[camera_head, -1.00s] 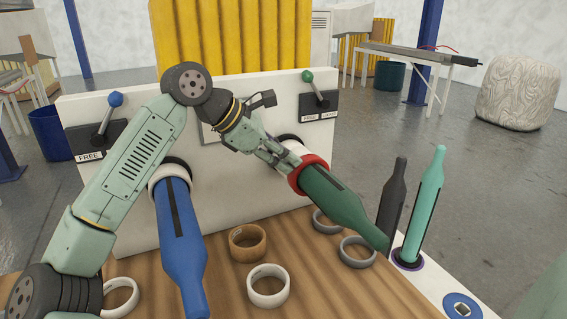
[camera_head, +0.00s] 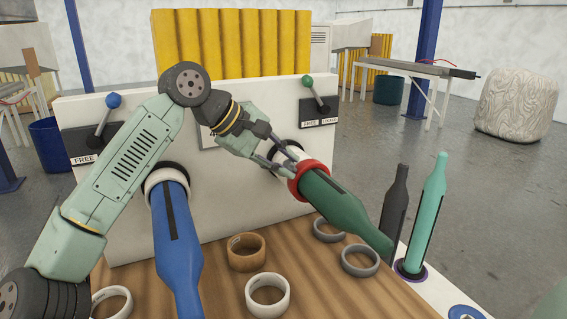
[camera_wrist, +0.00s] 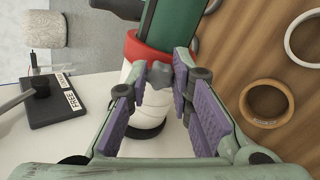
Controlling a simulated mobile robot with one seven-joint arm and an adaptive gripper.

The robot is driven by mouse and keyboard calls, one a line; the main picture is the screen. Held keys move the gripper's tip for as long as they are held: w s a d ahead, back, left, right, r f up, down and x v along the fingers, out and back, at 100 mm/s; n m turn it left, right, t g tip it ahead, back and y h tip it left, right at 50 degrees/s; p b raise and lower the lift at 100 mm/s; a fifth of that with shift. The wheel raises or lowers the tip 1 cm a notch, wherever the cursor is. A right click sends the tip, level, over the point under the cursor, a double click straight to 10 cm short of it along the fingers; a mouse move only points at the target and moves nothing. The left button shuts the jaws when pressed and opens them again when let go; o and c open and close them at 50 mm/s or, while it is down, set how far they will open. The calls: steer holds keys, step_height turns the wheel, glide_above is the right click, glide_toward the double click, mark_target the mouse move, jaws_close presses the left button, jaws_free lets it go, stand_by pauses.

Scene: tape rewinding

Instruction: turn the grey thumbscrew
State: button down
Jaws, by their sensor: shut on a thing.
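The grey thumbscrew (camera_wrist: 159,82) shows in the wrist view at the edge of a red collar (camera_wrist: 150,48), beside a white spool (camera_wrist: 150,100). My gripper (camera_wrist: 162,88) has its purple-padded fingers on either side of the thumbscrew and is shut on it. In the head view my gripper (camera_head: 284,165) reaches in from the left to the collar (camera_head: 308,180), which sits around the base of a dark green bottle-shaped spindle (camera_head: 345,212) on the white panel. The thumbscrew is hidden by the fingers in the head view.
A blue spindle (camera_head: 178,245) juts from the panel (camera_head: 225,215) at left. Several loose rings, such as a brown one (camera_head: 246,265) and a white one (camera_head: 267,308), lie on the wooden table. Dark grey (camera_head: 396,205) and teal (camera_head: 434,210) bottle shapes stand at right. Lever switches (camera_head: 318,105) are on the panel.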

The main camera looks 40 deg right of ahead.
steer(key=m, duration=0.4)
steer(key=shift+f+m, duration=0.1)
steer(key=shift+m, duration=0.2)
steer(key=m, duration=0.3)
steer(key=shift+a+m+b, duration=0.1)
steer(key=shift+m+b, duration=0.25)
steer(key=shift+m, duration=0.05)
steer(key=m, duration=0.4)
steer(key=shift+w+f+m+b, duration=0.1)
steer(key=shift+m+b, duration=0.5)
steer(key=shift+m, duration=1.6)
steer(key=c, duration=1.4)
jaws_free()
steer(key=shift+v, duration=3.8)
